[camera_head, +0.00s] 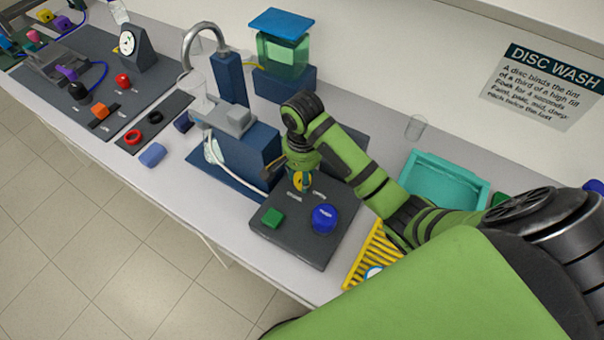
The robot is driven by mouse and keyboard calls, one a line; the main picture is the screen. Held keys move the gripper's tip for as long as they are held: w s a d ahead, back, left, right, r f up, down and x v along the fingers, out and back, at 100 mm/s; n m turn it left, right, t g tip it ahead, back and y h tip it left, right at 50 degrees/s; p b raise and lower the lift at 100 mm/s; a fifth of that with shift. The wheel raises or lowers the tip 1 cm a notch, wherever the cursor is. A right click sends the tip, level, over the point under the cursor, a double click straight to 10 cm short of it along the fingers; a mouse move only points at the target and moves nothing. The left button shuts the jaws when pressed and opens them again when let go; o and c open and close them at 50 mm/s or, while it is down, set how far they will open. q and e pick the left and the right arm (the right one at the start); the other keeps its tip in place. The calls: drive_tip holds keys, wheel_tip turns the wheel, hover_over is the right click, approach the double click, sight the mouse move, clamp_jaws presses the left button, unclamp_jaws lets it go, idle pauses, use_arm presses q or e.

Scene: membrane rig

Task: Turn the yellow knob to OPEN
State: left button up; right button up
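The yellow knob (299,183) is on the dark grey control panel (290,244), above small white lettering that is too small to read surely. My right gripper (302,176) comes down over the knob from above, with its fingers at it. The gripper and wrist hide much of the knob. I cannot tell whether the fingers are shut on it or only around it, nor which way the knob points. My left gripper is not in view.
A blue pump-like block (250,150) stands just left of the panel. A teal tray (445,183) and yellow rack (374,255) lie right. A clear glass (415,127) stands behind.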

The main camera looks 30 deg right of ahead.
drive_tip(key=shift+s+a+f+n, duration=0.15)
drive_tip(key=shift+n, duration=0.25)
drive_tip(key=n, duration=0.2)
drive_tip(key=shift+n, duration=0.4)
drive_tip(key=n, duration=0.5)
drive_tip(key=shift+s+f, duration=0.15)
drive_tip(key=n, duration=0.5)
drive_tip(key=shift+d, duration=0.25)
drive_tip(key=shift+n, duration=2.2)
drive_tip(key=shift+c, duration=0.2)
drive_tip(key=shift+d, duration=0.1)
drive_tip(key=o, duration=1.1)
drive_tip(key=shift+o, duration=0.2)
drive_tip(key=shift+d, duration=0.1)
